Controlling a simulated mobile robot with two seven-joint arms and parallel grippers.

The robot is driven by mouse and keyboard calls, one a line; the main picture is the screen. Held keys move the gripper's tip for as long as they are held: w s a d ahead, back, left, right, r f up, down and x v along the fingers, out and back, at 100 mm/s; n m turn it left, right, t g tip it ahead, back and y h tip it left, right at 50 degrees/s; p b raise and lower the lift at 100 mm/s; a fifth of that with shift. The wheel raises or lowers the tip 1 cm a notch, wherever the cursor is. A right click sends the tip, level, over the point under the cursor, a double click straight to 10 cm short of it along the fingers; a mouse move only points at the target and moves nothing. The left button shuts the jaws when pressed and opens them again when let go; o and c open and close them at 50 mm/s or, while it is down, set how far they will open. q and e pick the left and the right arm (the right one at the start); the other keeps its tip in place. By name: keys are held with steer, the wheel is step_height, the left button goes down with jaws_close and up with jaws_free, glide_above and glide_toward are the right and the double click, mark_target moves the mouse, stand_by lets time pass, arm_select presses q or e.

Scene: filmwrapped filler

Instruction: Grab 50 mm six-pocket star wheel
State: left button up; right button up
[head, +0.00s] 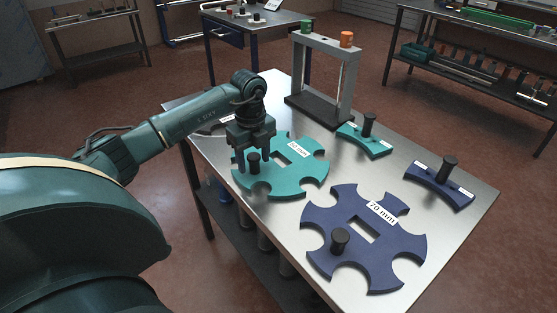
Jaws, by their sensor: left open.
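The teal star wheel (312,171) lies flat on the metal table, with a white label whose text is small but appears to read 50 mm. It has rounded pockets around its rim, a rectangular slot and a black knob (253,165) on its left part. My left gripper (255,160) points down over that knob, open, its fingers seeming to straddle it; contact cannot be told. A dark blue star wheel (390,255) labelled 70 mm lies nearer the front, with its own black knob (340,240). My right gripper is not in view.
A teal curved guide (364,143) and a blue curved guide (440,189), each with a black knob, lie on the table's right side. A grey frame (346,80) with green and orange caps stands at the back. The bare tabletop (460,222) shows at the right.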

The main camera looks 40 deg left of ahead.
arm_select(q)
steer(key=shift+c, duration=0.2)
jaws_close()
stand_by(0.3)
steer(key=shift+r, duration=0.15)
